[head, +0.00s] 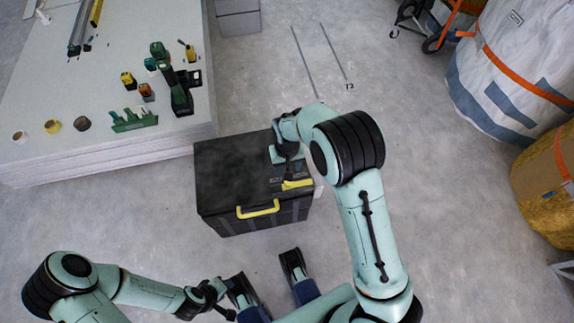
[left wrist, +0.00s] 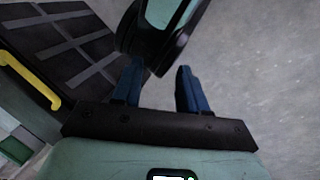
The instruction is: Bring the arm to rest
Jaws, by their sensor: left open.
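My left arm comes in low at the left of the head view. The toolbox's striped side (left wrist: 80,45) and yellow handle (left wrist: 30,75) lie left of the fingers there. My right arm reaches over the toolbox from the right. Its hand (head: 284,154) is over the lid, by a small yellow part (head: 297,184), with its fingertips hidden.
A pale table (head: 60,110) at the upper left carries drills, tape rolls and a green rack (head: 134,121). A big white bag (head: 515,70) and a yellow-brown container (head: 545,190) stand at the right. Grey floor (head: 470,230) is clear between the right arm and these.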

